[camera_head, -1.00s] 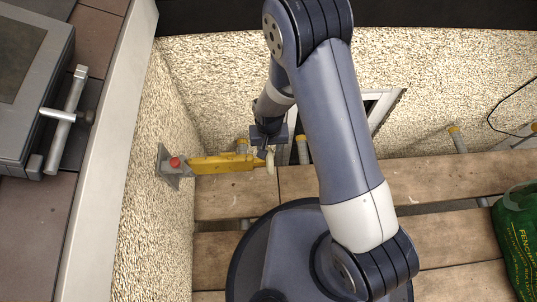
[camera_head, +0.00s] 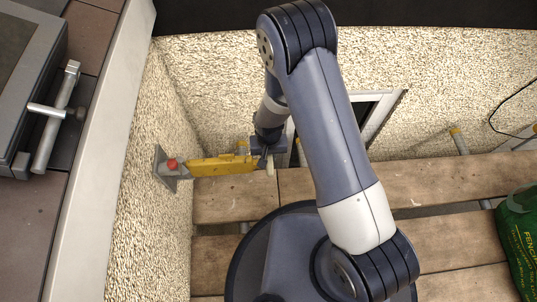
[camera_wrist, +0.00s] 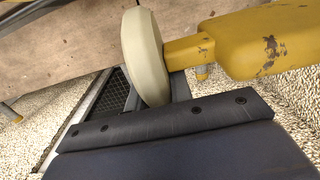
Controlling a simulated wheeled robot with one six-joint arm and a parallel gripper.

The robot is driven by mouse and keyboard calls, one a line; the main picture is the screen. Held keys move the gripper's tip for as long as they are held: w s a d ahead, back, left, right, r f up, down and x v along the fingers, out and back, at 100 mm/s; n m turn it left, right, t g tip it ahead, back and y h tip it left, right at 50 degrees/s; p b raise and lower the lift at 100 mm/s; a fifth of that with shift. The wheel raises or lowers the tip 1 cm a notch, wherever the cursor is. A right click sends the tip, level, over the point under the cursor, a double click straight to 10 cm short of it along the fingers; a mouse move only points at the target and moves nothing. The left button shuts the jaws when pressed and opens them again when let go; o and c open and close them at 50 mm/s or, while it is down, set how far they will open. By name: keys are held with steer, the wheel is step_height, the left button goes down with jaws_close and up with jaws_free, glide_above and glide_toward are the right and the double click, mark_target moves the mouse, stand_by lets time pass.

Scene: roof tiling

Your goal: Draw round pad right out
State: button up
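The round pad (camera_wrist: 145,57) is a cream disc. In the wrist view it stands on edge at the end of a narrow yellow neck (camera_wrist: 188,49) from a worn yellow bar (camera_wrist: 268,42). In the head view the bar (camera_head: 222,166) runs right from a grey wall bracket (camera_head: 167,178) with a red knob (camera_head: 172,164), and the pad (camera_head: 270,166) shows at its right end. My gripper (camera_head: 268,150) is at the pad. Dark finger parts show close beside the pad in the wrist view; whether they press on it is unclear.
Pebbled walls (camera_head: 140,170) stand left and behind. Wooden planks (camera_head: 450,185) with gaps lie below. A green sack (camera_head: 519,235) is at the right edge. A grey-framed hatch with a metal handle (camera_head: 55,120) lies on the upper left ledge.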

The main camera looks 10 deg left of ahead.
jaws_close()
steer(key=w+d, duration=0.2)
steer(key=d, duration=0.8)
steer(key=shift+w, duration=0.3)
steer(key=shift+o, duration=2.4)
jaws_free()
steer(key=shift+d, duration=0.15)
steer(key=shift+o, duration=0.3)
